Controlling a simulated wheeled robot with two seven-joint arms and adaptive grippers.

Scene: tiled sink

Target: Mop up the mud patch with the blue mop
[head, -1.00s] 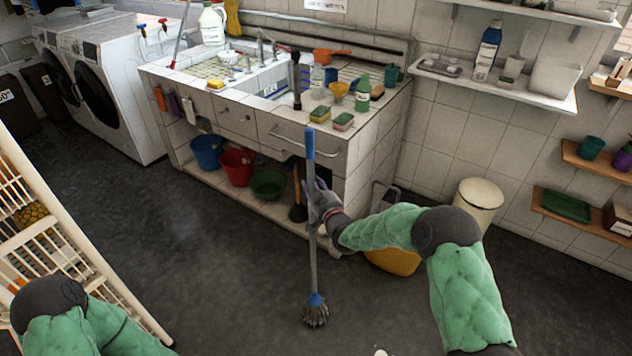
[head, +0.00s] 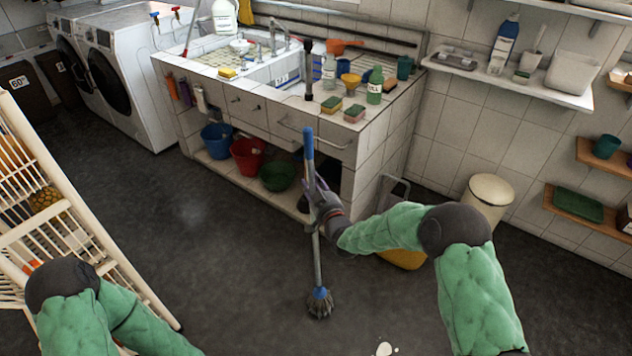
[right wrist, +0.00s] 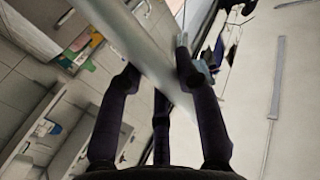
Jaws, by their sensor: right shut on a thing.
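The blue mop (head: 308,150) stands nearly upright in front of the sink counter, with a blue-topped grey handle. Its grey string head (head: 319,304) is at the dark floor; whether it touches cannot be told. My right gripper (head: 322,200) is shut around the middle of the handle. In the right wrist view the pale handle (right wrist: 140,50) passes between the dark fingers (right wrist: 160,90). My left arm enters at the lower left, but its gripper is out of view. No brown mud patch can be made out. A small pale spill (head: 385,349) lies at the bottom edge.
The tiled sink counter (head: 375,150) has blue, red (head: 248,155) and green buckets on its low shelf. A yellow bucket (head: 404,258) and a cream bin (head: 488,193) stand right. A slatted cream rack (head: 75,230) stands left. The floor between rack and counter is clear.

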